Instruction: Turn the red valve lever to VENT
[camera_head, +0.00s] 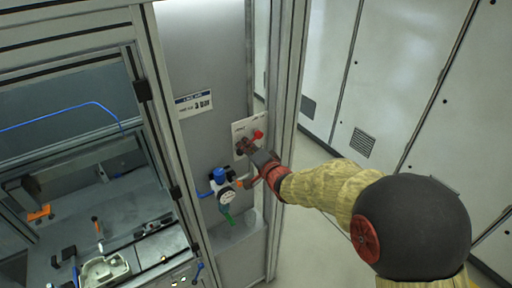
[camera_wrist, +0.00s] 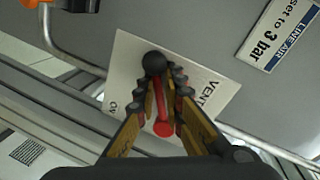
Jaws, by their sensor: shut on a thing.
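The red valve lever (camera_wrist: 161,105) is on a white label plate (camera_wrist: 124,65) in the wrist view, with a black ball at one end and a round red end at the other. VENT is printed to its right and ON to its left. The lever lies between the two words. My gripper (camera_wrist: 165,85) is shut on the lever, with one finger on each side. In the head view my gripper (camera_head: 245,148) is at the plate (camera_head: 240,129) on the grey panel. A red part of the valve (camera_head: 258,134) shows beside it, while the rest is hidden.
A regulator with a blue cap (camera_head: 221,175) and a gauge sits just below my gripper, with blue and green hoses. A LINE AIR sign (camera_head: 194,104) is above left. A frame post (camera_head: 290,90) stands close on the right. Open floor lies beyond it.

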